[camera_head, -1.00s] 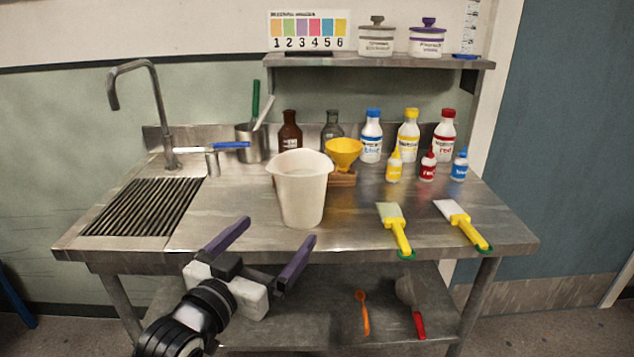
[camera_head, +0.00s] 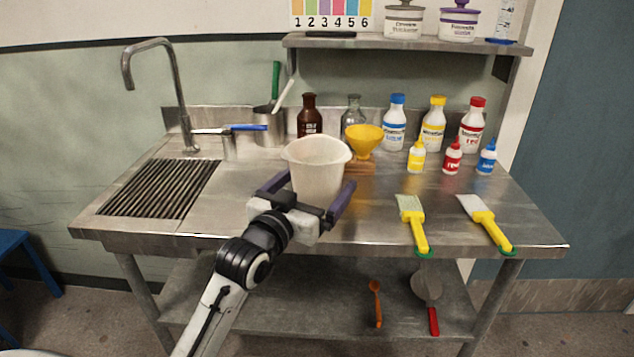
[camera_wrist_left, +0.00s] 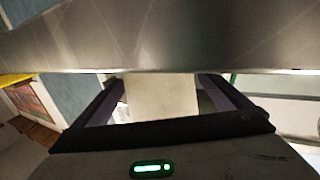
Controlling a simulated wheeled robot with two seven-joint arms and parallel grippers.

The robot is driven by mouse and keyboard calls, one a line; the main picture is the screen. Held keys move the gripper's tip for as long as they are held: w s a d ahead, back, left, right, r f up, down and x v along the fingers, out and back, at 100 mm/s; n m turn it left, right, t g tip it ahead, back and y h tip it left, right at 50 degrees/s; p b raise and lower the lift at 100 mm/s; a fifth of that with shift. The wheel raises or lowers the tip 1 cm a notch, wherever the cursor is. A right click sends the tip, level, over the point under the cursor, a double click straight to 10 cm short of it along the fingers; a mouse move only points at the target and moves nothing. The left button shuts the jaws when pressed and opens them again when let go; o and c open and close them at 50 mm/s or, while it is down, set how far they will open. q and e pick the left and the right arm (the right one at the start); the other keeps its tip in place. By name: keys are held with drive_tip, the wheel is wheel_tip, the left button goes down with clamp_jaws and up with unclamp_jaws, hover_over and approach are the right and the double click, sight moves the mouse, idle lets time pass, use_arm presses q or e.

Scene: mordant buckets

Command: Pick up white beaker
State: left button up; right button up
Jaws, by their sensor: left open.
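The white beaker (camera_head: 318,166) stands upright on the steel bench, near the middle of its front half. My left gripper (camera_head: 309,191) is open, with one dark purple finger on each side of the beaker's lower part. In the left wrist view the pale beaker (camera_wrist_left: 160,97) shows between the two fingers (camera_wrist_left: 160,95). I cannot tell whether either finger touches it. The beaker's lower front is partly hidden by the gripper. My right gripper is not in view.
A yellow funnel (camera_head: 364,139) stands close behind the beaker to the right. Brown and clear bottles are behind. The drain grooves (camera_head: 160,188) at left are clear.

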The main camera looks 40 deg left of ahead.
use_arm(q)
drive_tip(key=shift+w, duration=0.15)
drive_tip(key=c, duration=1.4)
drive_tip(key=shift+r, duration=0.2)
drive_tip(key=shift+c, duration=1.3)
drive_tip(key=shift+r, duration=0.1)
